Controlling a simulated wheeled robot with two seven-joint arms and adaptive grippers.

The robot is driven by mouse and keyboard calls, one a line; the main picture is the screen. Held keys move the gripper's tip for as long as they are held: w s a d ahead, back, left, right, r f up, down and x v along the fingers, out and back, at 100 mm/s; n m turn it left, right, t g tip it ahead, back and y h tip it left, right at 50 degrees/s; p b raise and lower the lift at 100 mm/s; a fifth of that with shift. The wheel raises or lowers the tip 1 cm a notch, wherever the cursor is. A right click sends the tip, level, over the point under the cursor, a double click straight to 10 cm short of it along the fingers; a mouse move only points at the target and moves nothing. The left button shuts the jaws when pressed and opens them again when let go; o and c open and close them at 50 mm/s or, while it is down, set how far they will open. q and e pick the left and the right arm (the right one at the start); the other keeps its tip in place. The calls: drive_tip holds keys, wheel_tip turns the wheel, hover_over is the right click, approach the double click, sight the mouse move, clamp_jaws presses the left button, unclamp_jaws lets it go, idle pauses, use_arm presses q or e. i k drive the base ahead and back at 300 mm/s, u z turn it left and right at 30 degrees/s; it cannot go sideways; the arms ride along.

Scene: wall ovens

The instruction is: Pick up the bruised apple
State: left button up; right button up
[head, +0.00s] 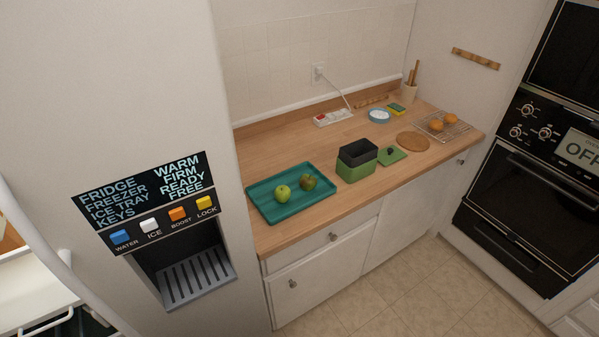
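Two apples lie side by side on a teal tray (262,197) at the left end of the wooden counter. The right one is a darker, brownish-green apple (308,182) with dull patches and looks like the bruised apple. The left one is a bright green apple (283,193). Neither of my grippers shows in the head view.
Right of the tray stand a green and black box (357,170) and a green lid (392,156). A round board (413,141) and a wire rack (458,131) with orange fruit lie further right. The fridge (130,110) fills the left; a wall oven (530,190) stands right.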

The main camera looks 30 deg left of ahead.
sight(308, 182)
drive_tip(key=u, duration=0.8)
drive_tip(key=i, duration=0.95)
drive_tip(key=u, duration=1)
